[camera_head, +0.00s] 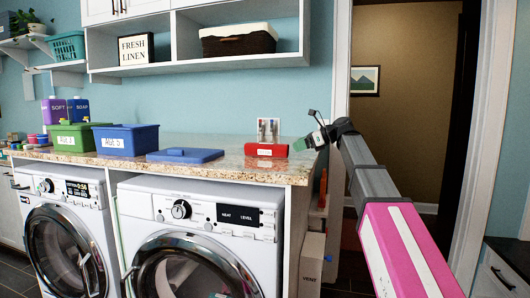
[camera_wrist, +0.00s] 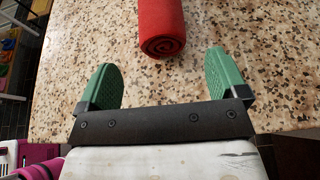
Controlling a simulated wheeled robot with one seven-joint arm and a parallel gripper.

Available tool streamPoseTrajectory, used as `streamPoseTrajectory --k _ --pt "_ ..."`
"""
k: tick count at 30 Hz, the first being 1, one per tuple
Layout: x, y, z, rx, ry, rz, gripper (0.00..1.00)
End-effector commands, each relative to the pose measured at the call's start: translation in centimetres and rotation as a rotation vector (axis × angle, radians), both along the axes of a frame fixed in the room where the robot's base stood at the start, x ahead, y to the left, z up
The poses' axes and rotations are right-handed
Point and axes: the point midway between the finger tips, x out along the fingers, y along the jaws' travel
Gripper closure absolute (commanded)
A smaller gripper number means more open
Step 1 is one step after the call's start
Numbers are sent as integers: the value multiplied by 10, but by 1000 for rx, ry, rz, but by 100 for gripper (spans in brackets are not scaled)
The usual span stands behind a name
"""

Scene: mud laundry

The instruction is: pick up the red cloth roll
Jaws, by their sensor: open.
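The red cloth roll (camera_wrist: 162,28) lies on the speckled countertop (camera_wrist: 90,30). In the wrist view its spiral end faces me, centred between and just beyond the two green fingertips. My gripper (camera_wrist: 161,62) is open and empty, with a finger to each side of the roll's line and bare counter between them. In the head view a red piece with a white label (camera_head: 265,150), which looks like the same roll, lies near the counter's right end. My gripper (camera_head: 305,143) is just right of it, low over the counter edge, and no contact is visible.
A blue lid (camera_head: 185,155), a blue bin (camera_head: 127,140) and a green bin (camera_head: 78,136) stand to the left on the counter. A small framed item (camera_head: 268,130) stands behind the red piece. Washing machines are below; an open doorway is at right.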

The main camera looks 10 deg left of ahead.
Motion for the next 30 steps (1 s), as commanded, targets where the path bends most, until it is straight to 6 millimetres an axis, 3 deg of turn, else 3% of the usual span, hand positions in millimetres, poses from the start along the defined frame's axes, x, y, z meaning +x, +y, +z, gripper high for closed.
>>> streamPoseTrajectory --k 3,11,21,28,29,30 --pt "1 18 -7 0 1 2 8" --pt "4 34 -13 -1 0 1 8" --pt "9 76 -24 0 0 1 8" --pt "9 78 -25 0 0 0 8" --pt "9 78 -25 0 0 0 12" --pt "9 78 -25 0 0 0 25"
